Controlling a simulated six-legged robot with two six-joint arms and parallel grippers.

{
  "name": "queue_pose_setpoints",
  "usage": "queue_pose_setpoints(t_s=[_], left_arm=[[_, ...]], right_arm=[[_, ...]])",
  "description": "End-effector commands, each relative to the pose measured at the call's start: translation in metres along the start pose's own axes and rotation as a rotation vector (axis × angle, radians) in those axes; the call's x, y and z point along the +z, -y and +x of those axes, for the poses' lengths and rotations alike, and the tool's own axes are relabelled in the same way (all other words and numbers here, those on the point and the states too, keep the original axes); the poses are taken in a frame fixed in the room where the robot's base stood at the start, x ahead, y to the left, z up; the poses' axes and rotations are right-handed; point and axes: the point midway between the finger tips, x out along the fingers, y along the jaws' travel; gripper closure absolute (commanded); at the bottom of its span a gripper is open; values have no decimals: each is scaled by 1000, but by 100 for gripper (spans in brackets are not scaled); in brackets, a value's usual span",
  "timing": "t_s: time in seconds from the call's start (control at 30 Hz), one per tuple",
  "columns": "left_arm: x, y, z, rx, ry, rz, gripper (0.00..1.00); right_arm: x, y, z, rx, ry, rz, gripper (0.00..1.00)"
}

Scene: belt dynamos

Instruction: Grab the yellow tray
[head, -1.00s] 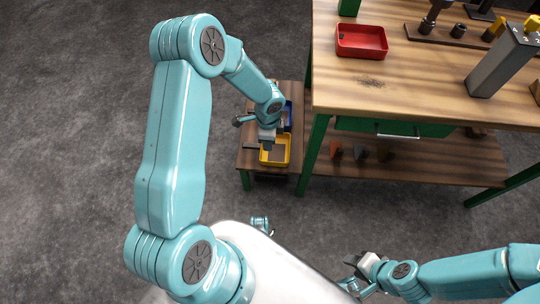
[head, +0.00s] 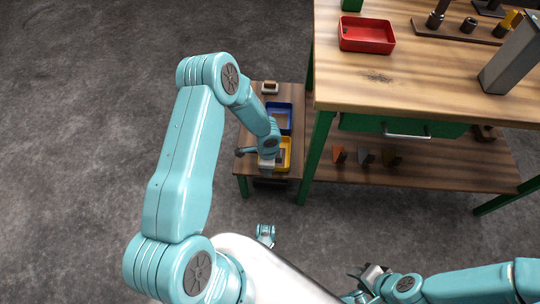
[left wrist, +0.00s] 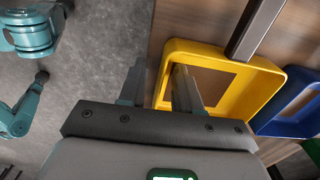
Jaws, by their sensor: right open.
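The yellow tray (head: 286,163) is on the low side table, partly hidden by my left gripper (head: 267,166) in the head view. In the left wrist view the yellow tray (left wrist: 259,86) fills the upper right. There my left gripper (left wrist: 158,80) is open, with one finger outside the tray's near-left wall and the other over the inside. The wall shows between the fingers; I cannot tell whether they touch it. My right gripper (head: 366,274) is open and empty, low in the head view, far from the tray.
A blue tray (head: 290,118) stands right behind the yellow one on the side table (head: 249,168). A small brown-and-white object (head: 270,88) is at its back. The tall workbench (head: 420,85) with a red tray (head: 366,47) rises close on the right. Open floor lies left.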

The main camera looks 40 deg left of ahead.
Motion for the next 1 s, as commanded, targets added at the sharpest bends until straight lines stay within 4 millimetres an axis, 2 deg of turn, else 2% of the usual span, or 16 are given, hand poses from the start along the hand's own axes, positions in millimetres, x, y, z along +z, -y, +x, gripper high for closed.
queue_pose_setpoints(t_s=[0.17,0.27,0.3,0.6,0.73,0.87,1.0], left_arm=[[-1,2,0,-1,0,0,67],[-1,1,-1,-1,0,0,96],[-1,1,-1,-1,0,0,100],[-1,1,-1,-1,0,0,100],[-1,2,-7,-2,-1,-1,100],[-1,2,-24,-2,-1,-1,100],[-1,2,-59,-4,-1,-1,100]], right_arm=[[0,0,-1,0,-1,0,57],[0,0,-1,0,-1,0,57],[0,0,-1,0,-1,0,57],[0,0,-1,0,-1,0,57],[0,2,-4,0,0,-1,57],[2,5,-10,0,4,-5,57],[5,12,-23,-1,11,-13,57]])
